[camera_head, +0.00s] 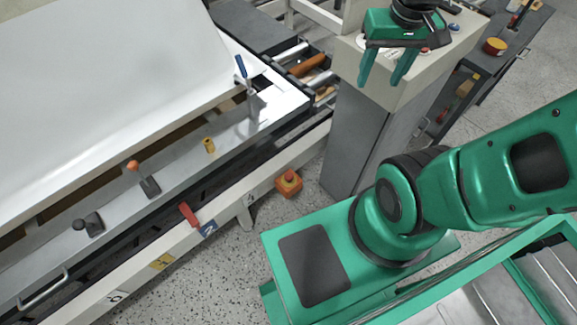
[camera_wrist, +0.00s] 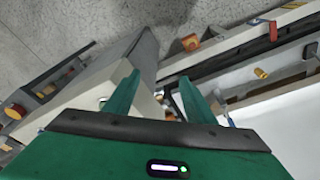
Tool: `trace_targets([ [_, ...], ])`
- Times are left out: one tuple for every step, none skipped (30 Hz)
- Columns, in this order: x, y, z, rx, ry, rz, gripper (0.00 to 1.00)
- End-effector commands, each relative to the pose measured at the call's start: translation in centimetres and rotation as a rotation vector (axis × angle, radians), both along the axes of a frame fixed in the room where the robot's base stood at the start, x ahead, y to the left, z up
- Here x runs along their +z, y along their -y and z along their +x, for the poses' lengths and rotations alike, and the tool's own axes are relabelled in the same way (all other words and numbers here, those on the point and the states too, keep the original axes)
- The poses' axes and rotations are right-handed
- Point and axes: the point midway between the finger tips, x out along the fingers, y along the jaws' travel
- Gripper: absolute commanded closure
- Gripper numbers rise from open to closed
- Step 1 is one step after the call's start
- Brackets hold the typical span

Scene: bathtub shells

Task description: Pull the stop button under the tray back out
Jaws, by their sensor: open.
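My gripper (camera_head: 385,76) is open and empty, fingers pointing down over the beige control pedestal in the head view. It is up and right of the stop button, well apart from it. In the wrist view the gripper's two green fingers (camera_wrist: 159,77) are spread with nothing between them.
The control pedestal (camera_head: 362,140) stands just right of the stop button. A large white shell (camera_head: 110,70) lies behind. Another yellow-red button (camera_head: 495,46) is on the dark cabinet.

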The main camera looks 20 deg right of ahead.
Motion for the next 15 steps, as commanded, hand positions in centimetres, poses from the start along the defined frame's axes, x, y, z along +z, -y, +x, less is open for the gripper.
trace_targets([
  [-0.5,-1.7,2.7,0.070,0.031,-0.011,0.50],
  [-0.7,-2.6,4.3,0.100,0.051,-0.014,0.50],
  [-1.2,-3.7,6.0,0.132,0.073,-0.015,0.50],
  [-1.6,-4.5,7.2,0.150,0.084,-0.015,0.50],
  [-2.0,-5.2,8.3,0.165,0.094,-0.012,0.50],
  [-2.6,-6.2,9.6,0.182,0.106,-0.009,0.50],
  [-3.1,-6.8,10.5,0.190,0.111,-0.005,0.50],
  [-3.7,-7.3,11.2,0.194,0.114,-0.002,0.50],
  [-4.5,-8.0,12.2,0.200,0.117,0.004,0.50],
  [-5.1,-8.4,12.9,0.202,0.117,0.008,0.50],
  [-5.8,-8.8,13.5,0.201,0.117,0.011,0.50],
  [-6.7,-9.2,14.3,0.197,0.113,0.016,0.50],
  [-7.5,-9.5,14.8,0.193,0.110,0.020,0.50],
  [-8.2,-9.8,15.3,0.187,0.105,0.024,0.50],
  [-9.3,-10.1,15.9,0.180,0.099,0.028,0.50],
])
